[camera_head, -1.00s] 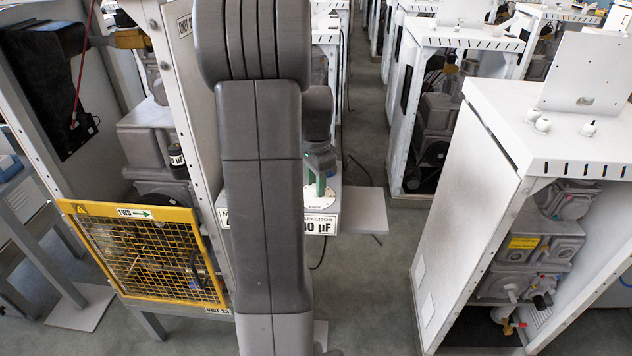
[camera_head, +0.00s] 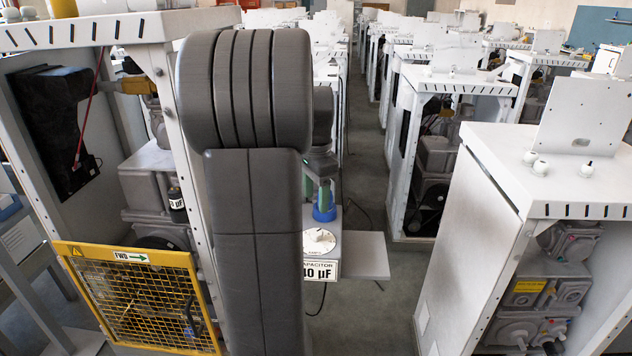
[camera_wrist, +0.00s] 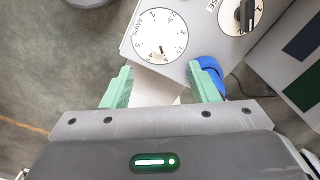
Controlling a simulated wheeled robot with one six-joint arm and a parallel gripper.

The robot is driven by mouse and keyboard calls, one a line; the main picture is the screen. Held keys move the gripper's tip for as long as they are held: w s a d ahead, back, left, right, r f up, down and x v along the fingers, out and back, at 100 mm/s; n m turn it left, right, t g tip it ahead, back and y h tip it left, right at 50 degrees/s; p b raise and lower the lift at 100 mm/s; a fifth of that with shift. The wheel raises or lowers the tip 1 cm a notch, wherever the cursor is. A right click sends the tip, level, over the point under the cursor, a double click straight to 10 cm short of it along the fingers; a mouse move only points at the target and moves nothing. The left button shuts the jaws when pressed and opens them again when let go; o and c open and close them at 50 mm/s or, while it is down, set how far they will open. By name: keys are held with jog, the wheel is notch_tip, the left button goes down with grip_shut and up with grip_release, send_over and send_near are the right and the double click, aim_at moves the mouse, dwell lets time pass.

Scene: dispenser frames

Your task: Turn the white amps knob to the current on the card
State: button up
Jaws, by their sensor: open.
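The white amps dial (camera_wrist: 160,35) is printed with numbers and has a dark mark near its lower edge. The white knob is hard to tell from its white face, and I cannot read its setting. The dial also shows in the head view (camera_head: 318,240), partly behind my arm. My gripper (camera_wrist: 162,86) is open, its green fingers apart, just below the dial in the wrist view. In the head view my gripper (camera_head: 322,192) is above the dial. A card (camera_head: 321,270) reads "APACITOR" and "0 µF", its left part hidden by my arm; no current is readable.
A blue rounded thing (camera_wrist: 208,72) is close by the right finger; I cannot tell if they touch. A second dial with a black knob (camera_wrist: 246,14) is at upper right. A yellow mesh guard (camera_head: 135,298) is at left, a white cabinet (camera_head: 475,220) at right.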

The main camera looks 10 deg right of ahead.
notch_tip(320, 180, up, 4)
send_over(316, 231)
jog(key=shift+r, duration=0.1)
dwell(0.4)
notch_tip(316, 231, down, 14)
jog(key=shift+r+p, duration=0.1)
jog(key=shift+p, duration=0.3)
dwell(0.3)
